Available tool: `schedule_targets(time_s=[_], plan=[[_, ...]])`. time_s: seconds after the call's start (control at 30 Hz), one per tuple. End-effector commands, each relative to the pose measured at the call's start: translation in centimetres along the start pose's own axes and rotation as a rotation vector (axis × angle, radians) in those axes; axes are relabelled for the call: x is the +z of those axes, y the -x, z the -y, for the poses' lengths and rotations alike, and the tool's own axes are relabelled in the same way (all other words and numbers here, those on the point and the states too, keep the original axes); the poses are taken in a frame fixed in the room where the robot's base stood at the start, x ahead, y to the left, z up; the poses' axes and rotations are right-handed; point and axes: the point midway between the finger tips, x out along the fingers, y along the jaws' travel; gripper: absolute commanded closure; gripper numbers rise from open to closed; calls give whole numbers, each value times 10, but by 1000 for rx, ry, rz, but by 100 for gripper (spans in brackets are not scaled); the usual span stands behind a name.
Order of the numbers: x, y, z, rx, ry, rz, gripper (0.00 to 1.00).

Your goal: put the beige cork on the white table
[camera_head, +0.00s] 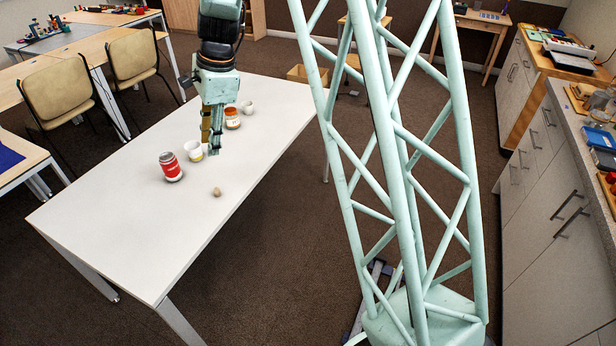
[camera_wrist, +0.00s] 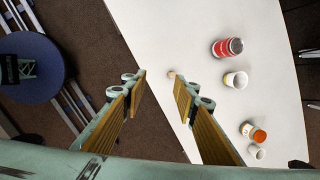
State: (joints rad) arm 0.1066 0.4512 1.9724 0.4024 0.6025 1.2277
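The beige cork (camera_head: 216,191) rests on the white table (camera_head: 130,222), near its right-hand edge in the head view. It is small and stands apart from the other items. In the wrist view the cork (camera_wrist: 171,74) shows just past the fingertips, nearer the right finger, with white table (camera_wrist: 270,25) beneath it. My gripper (camera_head: 212,148) points down above the table, behind the cork in the head view. In the wrist view my gripper (camera_wrist: 160,86) has its two wood-toned fingers spread apart with nothing between them.
A red can (camera_head: 171,167), a white cup (camera_head: 193,151), an orange-and-white jar (camera_head: 232,118) and a small white cup (camera_head: 248,107) stand behind the cork. The table's front left is clear. Chairs (camera_head: 56,90) stand beyond the far side; a counter (camera_head: 580,125) is at right.

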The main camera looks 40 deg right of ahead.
Motion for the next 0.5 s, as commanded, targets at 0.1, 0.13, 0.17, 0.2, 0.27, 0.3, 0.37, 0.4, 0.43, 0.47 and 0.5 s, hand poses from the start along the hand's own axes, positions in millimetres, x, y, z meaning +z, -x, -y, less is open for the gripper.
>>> schedule_targets(time_s=[0.1,0.13,0.17,0.2,0.27,0.3,0.37,0.4,0.43,0.47,0.5], plan=[[8,25,-13,-8,75,-4,73],[9,30,-16,-9,93,-6,73],[11,36,-20,-11,113,-8,73],[13,43,-24,-13,137,-10,73],[16,54,-31,-16,175,-12,73],[18,61,-37,-16,199,-14,73],[21,72,-44,-19,237,-18,73],[23,79,-49,-21,263,-20,73],[24,84,-53,-22,281,-22,73],[25,89,-57,-23,300,-24,73],[27,96,-62,-25,324,-26,73]])
